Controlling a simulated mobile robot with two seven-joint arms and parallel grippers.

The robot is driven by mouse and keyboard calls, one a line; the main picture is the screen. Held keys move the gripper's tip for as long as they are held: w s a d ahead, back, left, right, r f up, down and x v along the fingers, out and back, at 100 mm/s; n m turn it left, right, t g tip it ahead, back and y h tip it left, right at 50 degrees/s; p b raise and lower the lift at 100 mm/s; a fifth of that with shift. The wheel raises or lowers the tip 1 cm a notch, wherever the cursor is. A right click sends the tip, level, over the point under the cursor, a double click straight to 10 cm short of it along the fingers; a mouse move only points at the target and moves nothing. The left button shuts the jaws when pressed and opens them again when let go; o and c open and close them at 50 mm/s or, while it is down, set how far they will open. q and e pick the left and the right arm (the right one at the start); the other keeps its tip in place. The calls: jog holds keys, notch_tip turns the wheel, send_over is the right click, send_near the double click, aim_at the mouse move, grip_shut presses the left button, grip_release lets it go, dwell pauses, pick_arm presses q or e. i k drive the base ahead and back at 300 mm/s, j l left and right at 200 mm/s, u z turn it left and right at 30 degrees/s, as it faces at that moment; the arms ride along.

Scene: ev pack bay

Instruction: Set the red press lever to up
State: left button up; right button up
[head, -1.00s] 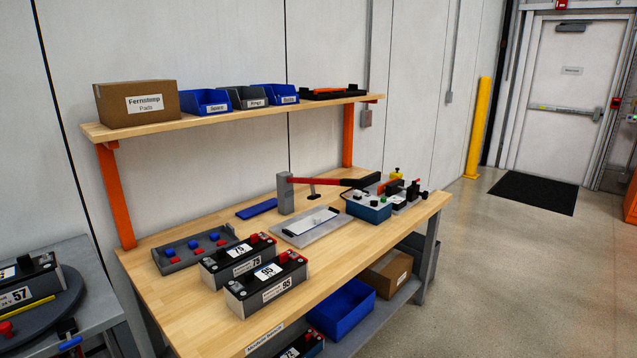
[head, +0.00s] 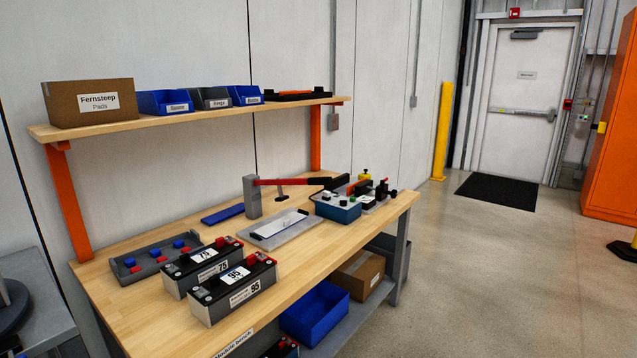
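The press stands on the wooden bench, with a grey post (head: 252,197) at the back. Its red lever (head: 288,182) runs from the top of the post to the right, about level, and ends in a black grip (head: 322,181). A short dark ram (head: 282,192) hangs under the lever, above a grey base plate (head: 268,238) with a white and black piece (head: 280,224) on it. Neither of my grippers shows in the head view.
Two battery modules (head: 234,288) and a grey tray (head: 133,272) are on the bench (head: 150,318). A blue tester box (head: 338,207) stands right of the press. A shelf (head: 205,114) with bins hangs above. The floor (head: 480,270) to the right is clear.

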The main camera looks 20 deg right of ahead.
aim_at(317, 180)
jog(key=i+l, duration=0.3)
jog(key=i+l+u, duration=0.15)
jog(key=i+l, duration=0.15)
jog(key=l, duration=0.2)
jog(key=i+l, duration=0.3)
jog(key=l, duration=0.15)
